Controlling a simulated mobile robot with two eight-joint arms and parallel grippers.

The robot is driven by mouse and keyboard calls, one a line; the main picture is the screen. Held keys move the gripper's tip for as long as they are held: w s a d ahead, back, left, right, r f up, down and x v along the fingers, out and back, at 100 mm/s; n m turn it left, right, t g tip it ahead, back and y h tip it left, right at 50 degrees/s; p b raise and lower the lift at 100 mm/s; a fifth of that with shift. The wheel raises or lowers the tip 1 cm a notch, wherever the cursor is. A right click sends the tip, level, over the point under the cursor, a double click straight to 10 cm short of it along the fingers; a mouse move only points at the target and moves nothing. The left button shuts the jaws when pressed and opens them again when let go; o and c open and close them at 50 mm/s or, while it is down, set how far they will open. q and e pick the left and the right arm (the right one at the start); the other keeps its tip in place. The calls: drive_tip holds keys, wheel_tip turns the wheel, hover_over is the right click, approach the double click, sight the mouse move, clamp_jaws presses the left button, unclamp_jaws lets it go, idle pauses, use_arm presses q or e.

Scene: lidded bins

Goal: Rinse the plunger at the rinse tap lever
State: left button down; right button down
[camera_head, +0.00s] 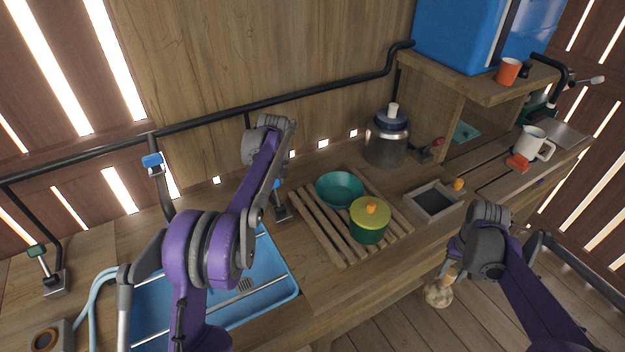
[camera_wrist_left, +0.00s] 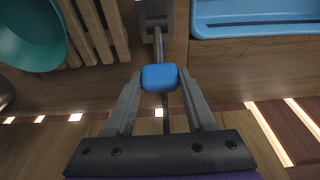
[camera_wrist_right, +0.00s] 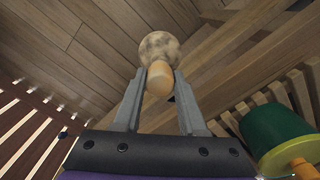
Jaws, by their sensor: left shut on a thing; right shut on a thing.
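The rinse tap lever has a blue knob (camera_wrist_left: 159,78) on a metal stem, and my left gripper (camera_wrist_left: 160,92) is shut on that knob. In the head view the lever's base (camera_head: 281,213) stands behind the blue basin, and my left arm hides most of the lever. My right gripper (camera_wrist_right: 158,92) is shut on the pale wooden end of the plunger (camera_wrist_right: 159,48), which has a round speckled head. In the head view the plunger (camera_head: 438,293) hangs in front of the counter's front edge, above the floor, away from the lever.
A blue basin (camera_head: 284,283) is behind my left arm. A slatted rack (camera_head: 318,236) carries a teal bowl (camera_head: 339,188) and a yellow-lidded green pot (camera_head: 367,231). A glass jar (camera_head: 385,146), a framed recess (camera_head: 449,209) and a white pitcher (camera_head: 530,143) stand farther right.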

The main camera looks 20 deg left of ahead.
idle(0.3)
use_arm(q)
drive_tip(key=shift+c, duration=1.2)
unclamp_jaws()
drive_tip(key=shift+r, duration=0.1)
use_arm(e)
drive_tip(key=shift+w+r, duration=0.15)
drive_tip(key=shift+r, duration=0.15)
use_arm(q)
drive_tip(key=v, duration=1.2)
drive_tip(key=shift+d, duration=0.1)
